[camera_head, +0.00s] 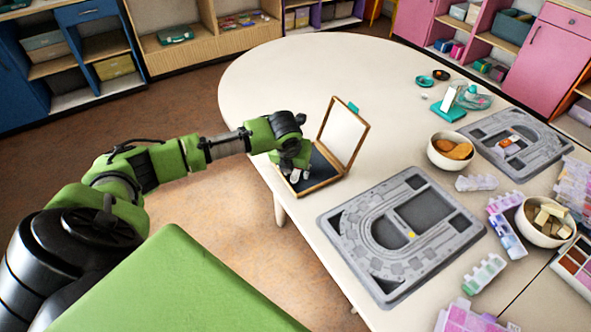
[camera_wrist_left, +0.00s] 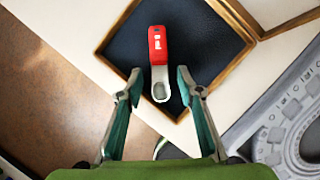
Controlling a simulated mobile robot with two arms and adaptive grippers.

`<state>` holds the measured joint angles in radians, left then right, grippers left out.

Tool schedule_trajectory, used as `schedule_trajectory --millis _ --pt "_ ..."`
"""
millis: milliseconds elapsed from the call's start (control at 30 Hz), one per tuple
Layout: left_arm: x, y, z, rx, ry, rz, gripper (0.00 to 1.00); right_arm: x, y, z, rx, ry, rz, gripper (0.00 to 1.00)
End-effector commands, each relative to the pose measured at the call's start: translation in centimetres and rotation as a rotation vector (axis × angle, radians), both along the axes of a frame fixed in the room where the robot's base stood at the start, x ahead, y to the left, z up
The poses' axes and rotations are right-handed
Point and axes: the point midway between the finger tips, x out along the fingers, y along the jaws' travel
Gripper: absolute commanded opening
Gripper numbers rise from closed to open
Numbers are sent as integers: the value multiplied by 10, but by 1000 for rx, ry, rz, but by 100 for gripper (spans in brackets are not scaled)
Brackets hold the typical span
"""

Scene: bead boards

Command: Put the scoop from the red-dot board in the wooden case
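The wooden case (camera_head: 318,184) stands open at the table's left edge, its framed lid raised and its inside dark. It also shows in the left wrist view (camera_wrist_left: 110,33). The scoop (camera_wrist_left: 158,48), with a red handle and a pale bowl end, appears to lie on the case's dark floor. My left gripper (camera_head: 298,176) is low over the case. In the left wrist view its fingers (camera_wrist_left: 158,86) are spread, one on each side of the scoop's bowl end, with gaps showing. The scoop is not clear in the head view. My right gripper is not in view.
A grey bead board with a yellow spot (camera_head: 369,249) lies right of the case. Another board with an orange-red patch (camera_head: 476,133) lies farther back. Bowls (camera_head: 437,160) and bead boxes (camera_head: 483,274) crowd the right side. The table's back left is clear.

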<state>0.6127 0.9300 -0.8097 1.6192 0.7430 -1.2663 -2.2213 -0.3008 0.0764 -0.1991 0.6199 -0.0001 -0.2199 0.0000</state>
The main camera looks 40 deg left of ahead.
Motion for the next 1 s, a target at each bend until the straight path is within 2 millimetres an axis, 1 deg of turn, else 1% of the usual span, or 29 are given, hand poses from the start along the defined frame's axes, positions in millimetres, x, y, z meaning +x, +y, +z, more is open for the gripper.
schedule_trajectory --millis 167,267,367,500,700,833,1000 --pt "0 0 2 0 -1 0 34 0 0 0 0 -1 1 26" --pt "-2 0 9 1 -3 0 34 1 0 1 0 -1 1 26" --pt "-7 -2 23 2 -3 -2 34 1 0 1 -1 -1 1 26" --pt "-17 -6 52 2 -6 -1 34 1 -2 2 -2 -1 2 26" --pt "-33 -13 88 2 -4 -1 34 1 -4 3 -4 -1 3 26" --pt "-39 -15 103 0 -2 1 34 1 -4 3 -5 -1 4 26" --pt "-42 -17 111 0 -1 0 34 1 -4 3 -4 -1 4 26"
